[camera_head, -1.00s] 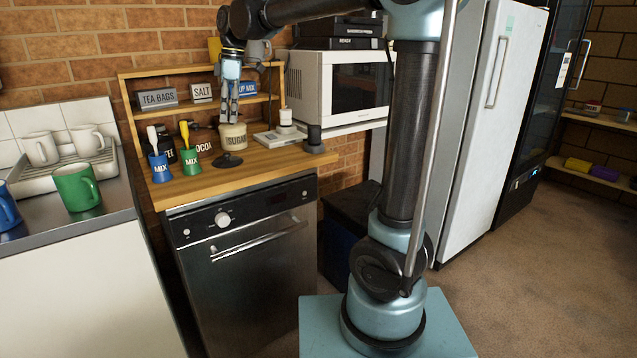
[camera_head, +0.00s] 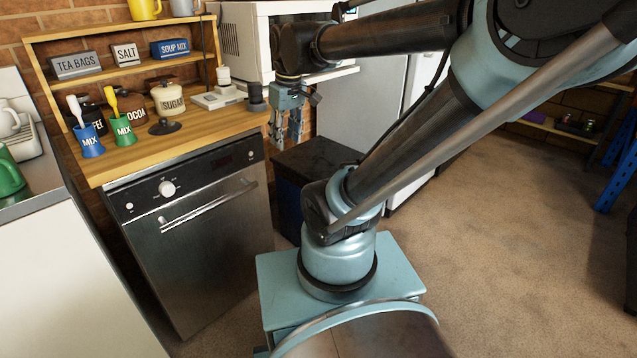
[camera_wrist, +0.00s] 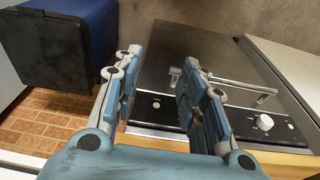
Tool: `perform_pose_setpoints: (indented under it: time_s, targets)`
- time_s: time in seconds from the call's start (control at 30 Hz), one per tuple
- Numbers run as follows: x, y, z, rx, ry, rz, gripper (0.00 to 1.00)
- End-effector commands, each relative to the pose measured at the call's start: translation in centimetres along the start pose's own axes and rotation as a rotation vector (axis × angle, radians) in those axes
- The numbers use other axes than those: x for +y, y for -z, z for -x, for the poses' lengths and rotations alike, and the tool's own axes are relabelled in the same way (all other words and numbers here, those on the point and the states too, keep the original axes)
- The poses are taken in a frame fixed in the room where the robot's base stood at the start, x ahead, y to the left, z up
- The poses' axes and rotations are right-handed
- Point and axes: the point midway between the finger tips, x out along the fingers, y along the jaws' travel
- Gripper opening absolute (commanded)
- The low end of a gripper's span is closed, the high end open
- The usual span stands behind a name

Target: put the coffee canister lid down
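A dark round lid with a knob (camera_head: 164,127) lies on the wooden counter, apart from the canisters. The dark coffee canister (camera_head: 92,113) stands at the back left of the counter, partly hidden by the blue MIX cup; I cannot tell whether its top is covered. My gripper (camera_head: 287,138) hangs past the counter's right end, pointing down. In the wrist view its fingers (camera_wrist: 158,66) are apart with nothing between them, and the dishwasher front shows beyond.
The wooden counter (camera_head: 222,122) also holds a sugar canister (camera_head: 168,100), a cocoa canister (camera_head: 134,106), a blue MIX cup (camera_head: 88,141) and a green MIX cup (camera_head: 123,132). The dishwasher (camera_head: 200,235) is below. A dark bin (camera_head: 312,165) stands right. Open floor lies at right.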

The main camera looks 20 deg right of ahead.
Motion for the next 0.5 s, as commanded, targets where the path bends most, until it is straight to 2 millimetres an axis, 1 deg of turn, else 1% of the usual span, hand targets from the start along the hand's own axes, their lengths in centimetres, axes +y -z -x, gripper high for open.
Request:
perform_pose_setpoints:
  time_s: [0.03,0.2,0.3,0.37,0.4,0.5]
  targets:
    - [0.4,-2.1,-1.3,0.002,-0.011,-0.067,0.39]
    - [1.1,-7.6,-5.3,0.012,-0.047,-0.279,0.39]
    - [1.2,-10.0,-7.2,0.016,-0.063,-0.375,0.39]
    - [1.2,-11.0,-8.1,0.019,-0.070,-0.419,0.39]
    - [1.8,-11.9,-8.5,0.020,-0.074,-0.444,0.39]
    - [1.9,-12.8,-9.3,0.022,-0.080,-0.479,0.39]
